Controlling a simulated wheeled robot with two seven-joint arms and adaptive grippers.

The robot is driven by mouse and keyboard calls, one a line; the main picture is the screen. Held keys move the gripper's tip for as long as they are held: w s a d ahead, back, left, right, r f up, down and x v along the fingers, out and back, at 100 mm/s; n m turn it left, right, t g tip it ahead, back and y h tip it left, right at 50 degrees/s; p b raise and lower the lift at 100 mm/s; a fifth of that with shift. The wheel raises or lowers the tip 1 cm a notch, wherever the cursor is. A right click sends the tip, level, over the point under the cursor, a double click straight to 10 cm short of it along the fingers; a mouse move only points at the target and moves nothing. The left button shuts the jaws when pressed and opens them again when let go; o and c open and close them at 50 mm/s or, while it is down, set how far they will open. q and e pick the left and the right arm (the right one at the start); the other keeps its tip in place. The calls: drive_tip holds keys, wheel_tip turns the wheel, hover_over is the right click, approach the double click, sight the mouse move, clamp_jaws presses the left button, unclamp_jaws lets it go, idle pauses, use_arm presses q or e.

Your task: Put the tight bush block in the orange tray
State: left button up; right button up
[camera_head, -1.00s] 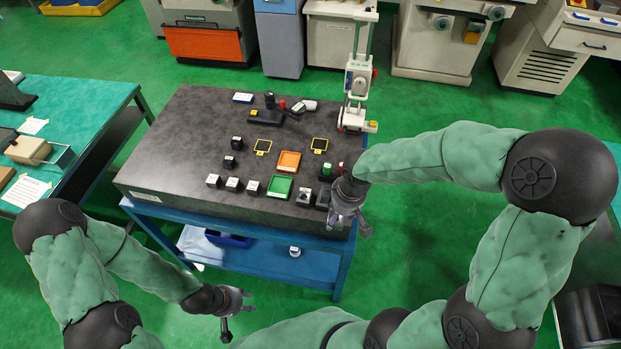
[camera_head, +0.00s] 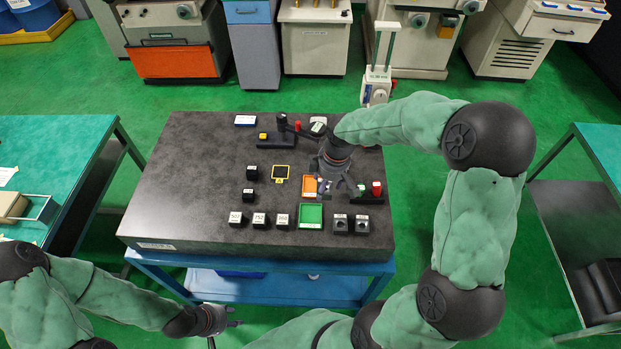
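The orange tray (camera_head: 309,183) lies on the dark stone table top, right of its middle, partly covered by my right gripper. My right gripper (camera_head: 328,186) points down over the tray's right side. Its fingers are small and overlap pale and dark details, so I cannot tell whether it holds a block. Small dark blocks with pale labelled tops stand along the front, such as a block (camera_head: 340,224) and its neighbour (camera_head: 362,225) right of the green tray. The labels are too small to tell which is the tight bush block. My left gripper (camera_head: 228,334) is open and empty, in front of the table.
A green tray (camera_head: 311,216) lies in front of the orange one. Several more blocks (camera_head: 260,220) stand to its left. A yellow-framed dark pad (camera_head: 281,173) lies left of the orange tray. A red-topped item (camera_head: 376,189) stands at right. The table's left part is clear.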

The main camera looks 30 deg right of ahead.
drive_tip(key=w+d+f, duration=0.1)
drive_tip(key=w+f, duration=0.2)
drive_tip(key=w, duration=0.3)
approach(313, 184)
drive_tip(key=shift+s+a+f, duration=0.15)
drive_tip(key=shift+a+f, duration=0.35)
drive_tip(key=shift+f, duration=0.15)
drive_tip(key=shift+w+d+f, duration=0.15)
drive_tip(key=shift+w+f, duration=0.4)
drive_tip(key=shift+f, duration=1.65)
drive_tip(key=shift+f, duration=0.1)
drive_tip(key=o, duration=1.7)
drive_tip(key=shift+f, duration=0.1)
drive_tip(key=shift+c, duration=0.2)
